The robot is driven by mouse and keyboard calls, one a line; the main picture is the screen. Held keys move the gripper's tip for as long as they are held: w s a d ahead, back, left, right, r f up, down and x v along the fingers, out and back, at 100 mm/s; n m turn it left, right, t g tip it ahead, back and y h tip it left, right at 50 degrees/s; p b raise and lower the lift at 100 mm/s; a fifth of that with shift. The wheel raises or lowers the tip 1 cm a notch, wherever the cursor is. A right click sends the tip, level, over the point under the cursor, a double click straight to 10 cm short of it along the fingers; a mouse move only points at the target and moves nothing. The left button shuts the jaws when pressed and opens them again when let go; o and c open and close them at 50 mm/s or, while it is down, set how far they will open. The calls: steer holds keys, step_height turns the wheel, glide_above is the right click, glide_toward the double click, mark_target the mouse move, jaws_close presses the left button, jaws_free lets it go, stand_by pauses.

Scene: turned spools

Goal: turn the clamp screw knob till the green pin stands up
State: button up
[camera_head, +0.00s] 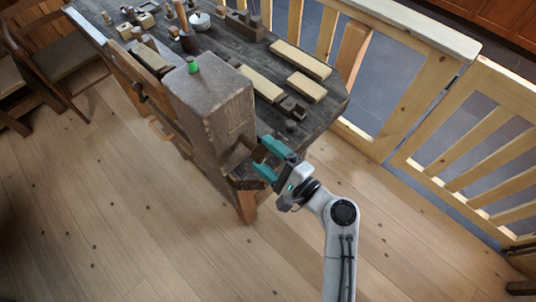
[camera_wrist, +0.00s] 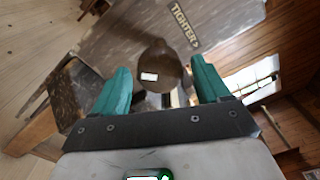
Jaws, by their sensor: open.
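The clamp is a large grey-brown wooden block (camera_head: 205,98) at the bench's near end. A green pin (camera_head: 192,65) shows at its top, poking up above the top face; its full height is hard to judge. The clamp screw knob (camera_wrist: 158,66) is dark brown and round with a small white mark, in front of the block face in the wrist view. My gripper (camera_head: 260,158) has teal fingers and is open, one finger on each side of the knob. I cannot tell whether either finger touches it.
A label reading "TIGHTER" (camera_wrist: 184,24) is on the block face beside the knob. The dark bench (camera_head: 325,108) carries pale wooden boards (camera_head: 301,60) and small tools. A wooden railing (camera_head: 420,80) stands behind at right; a chair (camera_head: 50,55) is at left. The near floor is clear.

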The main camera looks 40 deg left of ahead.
steer(key=d+b, duration=0.2)
steer(key=d, duration=0.8)
steer(key=shift+s+d, duration=0.35)
steer(key=shift+s, duration=0.1)
stand_by(1.0)
steer(key=s+d+f+n+h, duration=0.25)
steer(key=d+f+h, duration=0.3)
steer(key=d, duration=0.45)
steer(key=s+d+f+n+h, duration=0.2)
steer(key=s+d+f+h, duration=0.25)
steer(key=d+f, duration=0.4)
steer(key=s+d+r+h, duration=0.1)
steer(key=s+d+h, duration=0.3)
steer(key=d, duration=0.6)
steer(key=s+d+r+h, duration=0.2)
steer(key=s+d+h, duration=0.2)
steer(key=d, duration=0.6)
steer(key=shift+s+r+n+g, duration=0.15)
steer(key=shift+s+n+g, duration=0.25)
steer(key=shift+s, duration=0.5)
steer(key=shift+c, duration=0.4)
